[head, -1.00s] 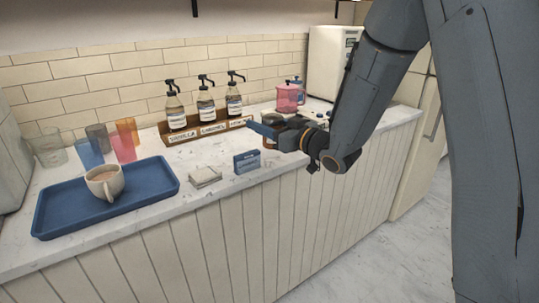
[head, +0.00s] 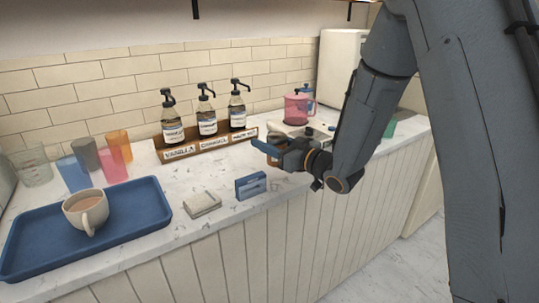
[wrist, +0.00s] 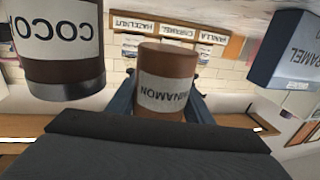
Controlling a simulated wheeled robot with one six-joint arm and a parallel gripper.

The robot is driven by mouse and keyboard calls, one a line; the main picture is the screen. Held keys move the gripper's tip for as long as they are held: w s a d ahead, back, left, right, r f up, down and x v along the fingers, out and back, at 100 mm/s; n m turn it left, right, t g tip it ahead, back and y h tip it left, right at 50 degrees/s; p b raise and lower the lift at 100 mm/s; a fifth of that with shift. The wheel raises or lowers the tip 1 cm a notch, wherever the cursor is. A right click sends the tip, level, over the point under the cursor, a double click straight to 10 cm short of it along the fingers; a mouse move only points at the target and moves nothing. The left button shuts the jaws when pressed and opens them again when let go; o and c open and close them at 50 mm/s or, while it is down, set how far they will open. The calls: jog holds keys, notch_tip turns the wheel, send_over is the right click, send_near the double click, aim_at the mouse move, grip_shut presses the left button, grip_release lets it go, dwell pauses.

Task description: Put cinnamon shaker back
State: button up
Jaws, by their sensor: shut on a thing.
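The cinnamon shaker (wrist: 165,82), brown with a white label reading CINNAMON, sits between the blue fingers of my gripper (wrist: 162,106) in the wrist view, where labels appear upside down. My gripper is shut on it. In the head view my gripper (head: 272,152) is over the front part of the counter, just behind the small blue box (head: 251,186). There the fingers and wrist largely hide the shaker. A larger dark brown jar labelled COCOA (wrist: 62,50) is close beside the shaker in the wrist view. I cannot tell whether the shaker touches the counter.
A wooden rack (head: 210,146) with three syrup bottles stands behind. A blue tray (head: 135,232) with a mug (head: 86,211), coloured cups, and coasters (head: 202,204) are to the left. A pink pitcher (head: 296,108) stands farther back. The counter between coasters and rack is clear.

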jog(key=shift+f, duration=2.1)
jog(key=shift+f, duration=0.1)
jog(key=o, duration=0.8)
jog(key=shift+o, duration=0.2)
jog(key=shift+s+d, duration=0.1)
jog(key=shift+d, duration=0.05)
jog(key=b+v, duration=0.1)
jog(key=v, duration=1)
jog(key=shift+s+d, duration=0.25)
